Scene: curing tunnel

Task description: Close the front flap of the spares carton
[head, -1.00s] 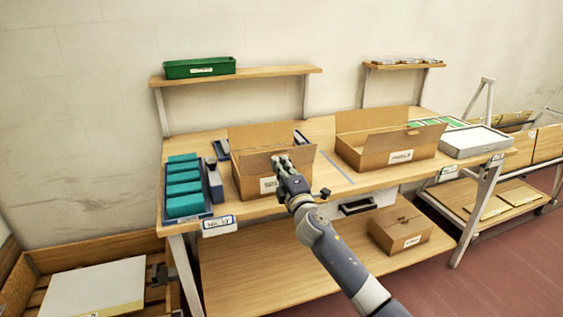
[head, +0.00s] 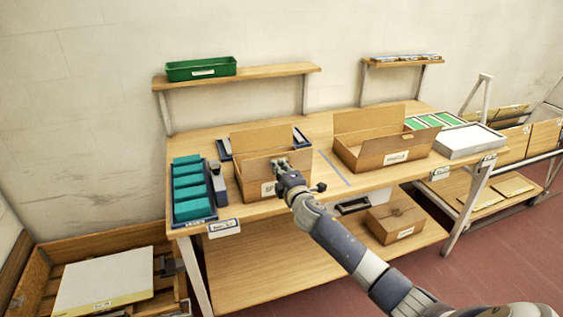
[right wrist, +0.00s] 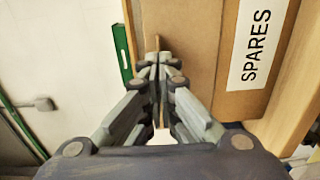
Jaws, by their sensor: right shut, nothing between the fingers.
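The spares carton (head: 254,188) is an open brown box on the left half of the bench. Its label reads SPARES in the right wrist view (right wrist: 256,46). Its back flap (head: 262,137) stands up. Its front flap (head: 256,168) also stands raised above the labelled front wall, and the carton is not covered. My right gripper (head: 279,163) is shut and empty at the front flap, overlapping it in the head view. In the right wrist view its fingertips (right wrist: 158,62) are together over brown cardboard; I cannot tell whether they touch it. My left gripper is out of view.
Another open carton (head: 395,158) stands to the right. A tray of teal blocks (head: 192,222) is close on the left. A green bin (head: 201,69) sits on the shelf above. A closed carton (head: 396,220) is on the lower shelf.

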